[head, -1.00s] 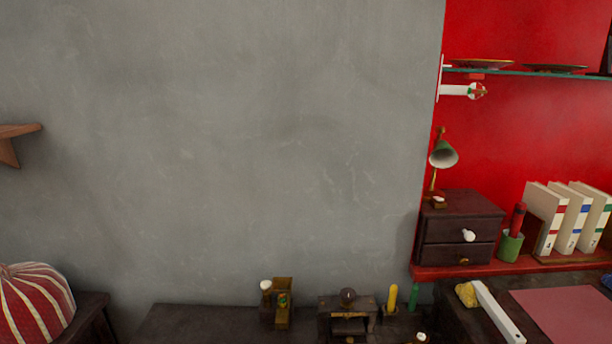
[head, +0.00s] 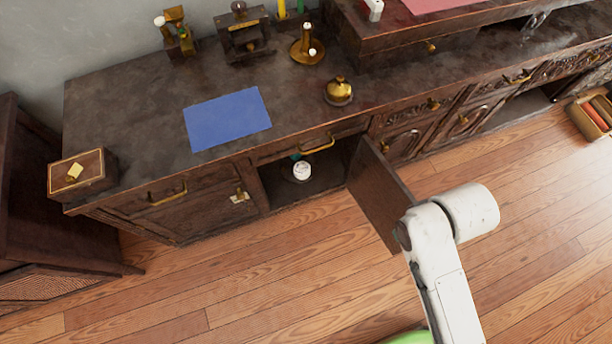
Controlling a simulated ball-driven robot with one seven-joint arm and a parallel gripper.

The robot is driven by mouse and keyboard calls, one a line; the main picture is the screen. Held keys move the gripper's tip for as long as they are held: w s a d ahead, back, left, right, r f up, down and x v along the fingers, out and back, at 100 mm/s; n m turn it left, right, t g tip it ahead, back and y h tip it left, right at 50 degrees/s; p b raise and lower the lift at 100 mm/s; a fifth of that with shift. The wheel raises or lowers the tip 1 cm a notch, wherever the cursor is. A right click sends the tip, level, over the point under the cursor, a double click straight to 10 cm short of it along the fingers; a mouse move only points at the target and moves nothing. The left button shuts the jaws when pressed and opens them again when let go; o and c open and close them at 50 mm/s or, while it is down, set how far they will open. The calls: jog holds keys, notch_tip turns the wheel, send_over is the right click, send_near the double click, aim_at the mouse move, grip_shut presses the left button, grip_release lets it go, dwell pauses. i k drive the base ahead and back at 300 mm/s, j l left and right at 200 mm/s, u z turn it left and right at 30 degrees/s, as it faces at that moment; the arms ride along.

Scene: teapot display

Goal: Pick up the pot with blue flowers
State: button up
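No pot with blue flowers can be made out for certain in the head view. A small white rounded object (head: 302,171) stands inside the open cupboard of the dark wooden sideboard, with a bit of teal beside it. It is too small to tell what it is or whether it bears flowers. The cupboard door (head: 380,190) stands open toward the room. Part of my white arm shows at the lower right, in front of the open door. My gripper is not in view.
The dark sideboard (head: 150,100) carries a blue sheet (head: 227,118), a brass bell-like object (head: 338,91), a brass candle holder (head: 307,47) and a wooden box (head: 83,172). A dark cabinet (head: 40,200) stands at left. The wooden floor (head: 260,290) in front is largely clear.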

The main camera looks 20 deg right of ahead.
aim_at(301, 170)
jog(key=i+j+z, duration=0.15)
jog(key=j, duration=0.2)
jog(key=i+j+z, duration=0.15)
jog(key=j, duration=0.2)
jog(key=i+j+z, duration=0.15)
jog(key=j, duration=0.2)
jog(key=j+z, duration=0.15)
jog(key=j, duration=0.25)
